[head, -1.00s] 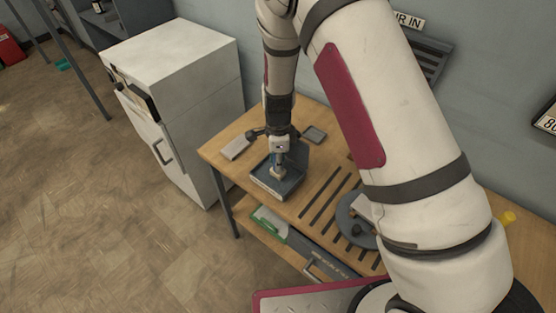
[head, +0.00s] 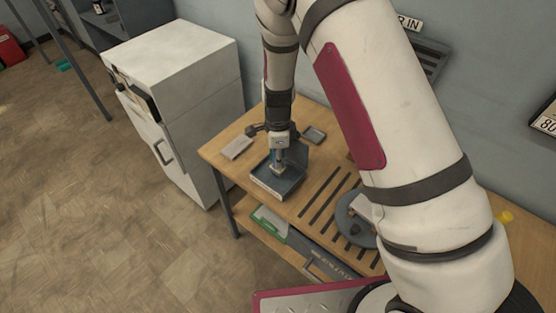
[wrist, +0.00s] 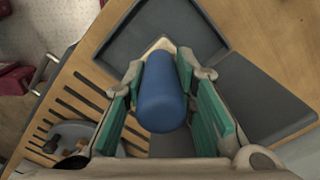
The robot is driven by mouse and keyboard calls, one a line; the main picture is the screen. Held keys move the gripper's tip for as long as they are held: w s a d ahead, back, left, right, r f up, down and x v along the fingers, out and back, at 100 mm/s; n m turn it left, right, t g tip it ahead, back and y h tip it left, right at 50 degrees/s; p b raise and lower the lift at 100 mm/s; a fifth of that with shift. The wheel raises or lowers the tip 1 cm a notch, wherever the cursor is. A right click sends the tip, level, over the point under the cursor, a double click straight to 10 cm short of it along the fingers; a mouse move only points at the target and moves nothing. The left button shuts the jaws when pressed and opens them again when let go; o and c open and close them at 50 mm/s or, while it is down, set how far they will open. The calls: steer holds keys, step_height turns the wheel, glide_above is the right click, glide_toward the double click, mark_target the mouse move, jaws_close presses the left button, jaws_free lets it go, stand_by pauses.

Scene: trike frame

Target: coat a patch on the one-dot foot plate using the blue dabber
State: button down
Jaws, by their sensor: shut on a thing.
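My gripper (head: 279,158) is shut on the blue dabber (wrist: 162,95). In the wrist view the blue handle sits between the green finger pads, with a pale wooden-looking part (wrist: 161,45) at its far end. In the head view the dabber's lower end is over the dark tray (head: 268,190); I cannot tell whether it touches the tray floor. A light grey plate (head: 237,147) lies left of the tray and a dark plate (head: 314,135) lies behind it. No dots are readable, so I cannot tell which is the one-dot foot plate.
The wooden bench (head: 215,149) has dark slots (head: 324,193) right of the tray. A round grey item (head: 352,222) sits further right, partly hidden by my arm. A white cabinet (head: 180,60) stands left of the bench. A green-and-white item (head: 268,222) lies on the lower shelf.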

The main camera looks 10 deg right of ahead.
steer(key=shift+r+p, duration=0.7)
steer(key=shift+r, duration=1.9)
